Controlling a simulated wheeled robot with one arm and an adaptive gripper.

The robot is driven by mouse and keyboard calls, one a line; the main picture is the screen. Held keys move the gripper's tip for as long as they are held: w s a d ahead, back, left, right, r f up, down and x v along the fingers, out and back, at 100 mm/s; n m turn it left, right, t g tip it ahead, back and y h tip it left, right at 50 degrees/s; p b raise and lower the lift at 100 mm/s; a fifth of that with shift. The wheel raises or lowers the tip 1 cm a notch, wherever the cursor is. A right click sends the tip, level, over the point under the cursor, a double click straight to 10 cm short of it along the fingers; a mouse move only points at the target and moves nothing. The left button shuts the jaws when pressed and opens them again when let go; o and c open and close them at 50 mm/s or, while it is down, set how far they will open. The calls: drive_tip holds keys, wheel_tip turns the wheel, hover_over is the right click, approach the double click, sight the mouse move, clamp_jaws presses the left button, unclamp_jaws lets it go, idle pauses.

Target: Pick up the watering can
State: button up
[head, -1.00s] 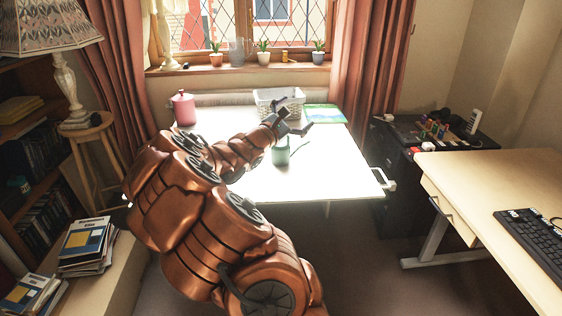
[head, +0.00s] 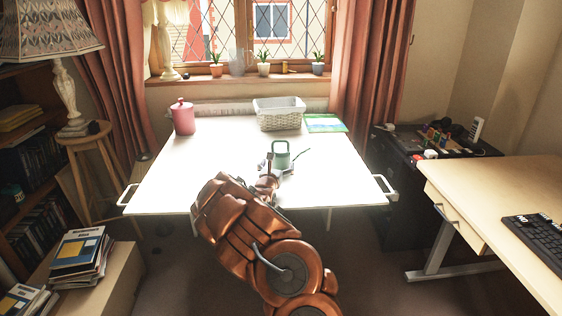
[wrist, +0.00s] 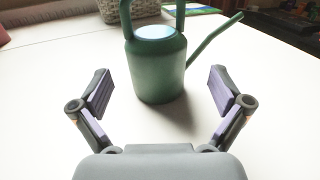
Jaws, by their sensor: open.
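The green watering can (head: 281,160) stands upright on the white table (head: 170,180), with its handle up and its spout pointing right. In the wrist view the can (wrist: 158,72) is just beyond the fingertips, roughly centred between them. My gripper (wrist: 158,90) is open and empty, with purple-padded fingers spread on both sides in front of the can. In the head view my arm reaches up from the bottom and hides most of the gripper, close to the near side of the can.
A white woven basket (head: 279,115) and a green-blue booklet (head: 325,123) lie behind the can. A pink canister (head: 183,117) stands at the back left. Bare table lies to the left and right of the can. A wooden desk (head: 510,195) is at the right.

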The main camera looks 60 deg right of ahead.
drive_tip(key=shift+w+r+x, duration=0.1)
drive_tip(key=shift+r+x, duration=0.05)
drive_tip(key=shift+x, duration=1.15)
drive_tip(key=shift+w+r+x, duration=0.1)
drive_tip(key=shift+r+x, duration=0.05)
drive_tip(key=shift+x, duration=1.15)
drive_tip(key=shift+a, duration=0.1)
drive_tip(key=c, duration=1.5)
